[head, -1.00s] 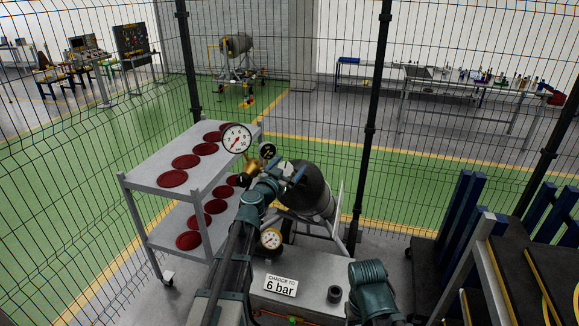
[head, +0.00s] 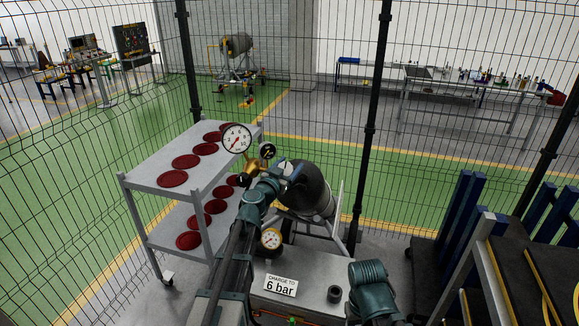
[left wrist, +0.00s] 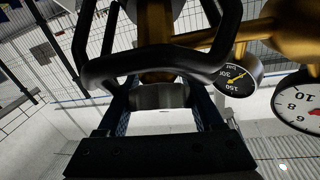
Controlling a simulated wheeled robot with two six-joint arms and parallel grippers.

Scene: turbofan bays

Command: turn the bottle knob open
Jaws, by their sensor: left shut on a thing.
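The bottle (head: 316,190) is a dark grey cylinder lying tilted on a stand beyond my left arm. Its brass valve fitting (head: 251,170) carries a large white gauge (head: 237,138) and a small black gauge (head: 268,151). My left gripper (head: 287,172) is at the near end of the bottle. In the left wrist view its blue-padded fingers stand on both sides of a dark grey round knob (left wrist: 160,95), shut on it. Thick black bars (left wrist: 150,65) cross in front of the brass part and hide some of it. My right gripper is out of view.
A grey shelf trolley (head: 152,180) with several dark red discs stands to the left. A grey box (head: 325,268) with a "Charge to 6 bar" sign (head: 281,285) and a gauge (head: 271,239) is in front. A wire fence (head: 370,130) runs behind; blue-posted racks (head: 460,205) stand right.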

